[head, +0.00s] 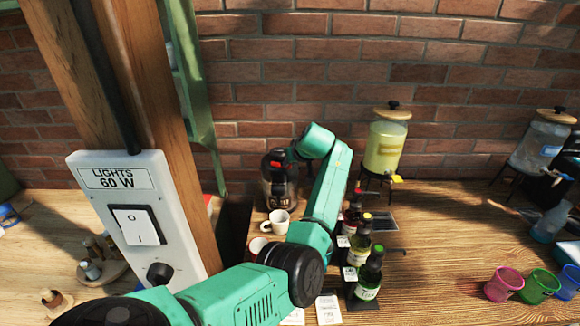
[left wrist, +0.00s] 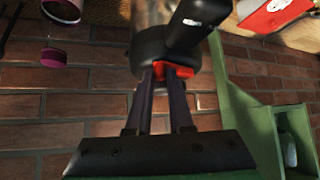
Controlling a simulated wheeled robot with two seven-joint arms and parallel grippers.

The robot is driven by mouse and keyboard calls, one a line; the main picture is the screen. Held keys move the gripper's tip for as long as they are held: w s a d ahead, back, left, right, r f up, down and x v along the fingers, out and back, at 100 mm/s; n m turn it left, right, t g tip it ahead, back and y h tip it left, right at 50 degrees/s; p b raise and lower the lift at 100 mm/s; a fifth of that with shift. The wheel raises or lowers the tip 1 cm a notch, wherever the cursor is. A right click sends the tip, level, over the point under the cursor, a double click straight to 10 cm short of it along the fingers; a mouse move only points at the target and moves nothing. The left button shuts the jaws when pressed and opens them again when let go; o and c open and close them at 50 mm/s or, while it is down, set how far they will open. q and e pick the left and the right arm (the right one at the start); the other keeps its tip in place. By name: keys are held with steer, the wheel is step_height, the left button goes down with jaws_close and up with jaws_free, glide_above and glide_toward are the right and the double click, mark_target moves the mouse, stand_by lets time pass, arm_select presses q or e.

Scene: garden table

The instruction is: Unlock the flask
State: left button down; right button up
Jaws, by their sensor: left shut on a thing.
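The flask (head: 281,194) stands at the back of the wooden table by the brick wall, with a dark top and a red tab near its upper end. My left arm reaches over the table to it, and my left gripper (head: 293,155) is at its top. In the left wrist view the flask's black top (left wrist: 150,48) fills the upper middle. There my left gripper (left wrist: 165,72) is shut on the red tab (left wrist: 178,72) at the edge of that top. The fingertips partly cover the tab. My right gripper is not in view.
A white mug (head: 277,222) stands in front of the flask. Several bottles (head: 367,280) stand right of my arm. A yellow drink dispenser (head: 385,145) is at the back. A wooden post with a light switch box (head: 138,215) rises at left. Coloured cups (head: 503,284) stand at right.

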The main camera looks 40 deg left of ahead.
arm_select(q)
steer(key=shift+n, duration=0.4)
steer(key=c, duration=0.8)
jaws_free()
steer(key=shift+a, duration=0.15)
steer(key=b+v, duration=0.2)
steer(key=v, duration=0.5)
steer(key=b+v, duration=0.3)
steer(key=v, duration=0.4)
steer(key=shift+w+b, duration=0.25)
steer(key=shift+b, duration=0.05)
